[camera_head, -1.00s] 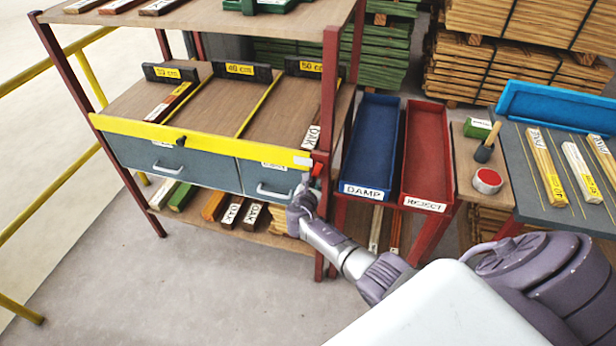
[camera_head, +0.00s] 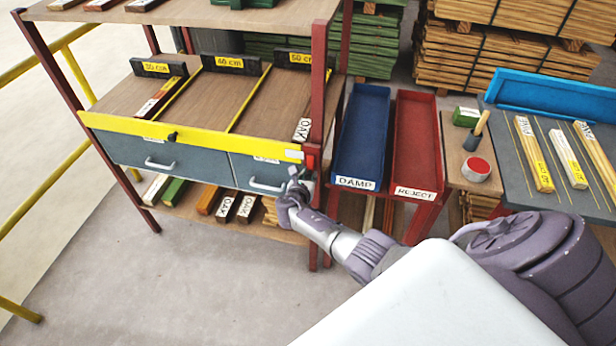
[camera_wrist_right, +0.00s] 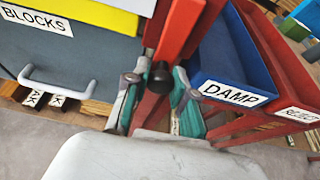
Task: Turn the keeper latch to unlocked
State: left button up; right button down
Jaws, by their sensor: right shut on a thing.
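The keeper latch (camera_head: 312,160) shows as a small red piece at the right end of the yellow bar (camera_head: 205,138), by the rack's red front post. In the right wrist view a red lever (camera_wrist_right: 178,32) with a black knob (camera_wrist_right: 160,74) reaches between my fingers. My right gripper (camera_head: 294,176) is at this end of the bar, in front of the post. Its teal-padded fingers in the wrist view (camera_wrist_right: 156,98) stand on either side of the knob, and it is shut on the latch. The exact contact is hard to see. My left gripper is not in view.
Grey drawers with handles (camera_head: 268,185) sit under the bar, close left of my right gripper. The blue DAMP tray (camera_head: 364,125) and red REJECT tray (camera_head: 414,140) stand close to the right. Floor in front of the rack (camera_head: 180,270) is clear.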

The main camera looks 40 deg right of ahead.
jog(key=c, duration=0.9)
grip_release()
jog(key=shift+d, duration=0.1)
jog(key=shift+c, duration=0.2)
jog(key=shift+s+a+r, duration=0.1)
jog(key=shift+s+a, duration=0.15)
jog(key=shift+a, duration=0.15)
jog(key=v, duration=1.1)
jog(key=shift+r, duration=0.15)
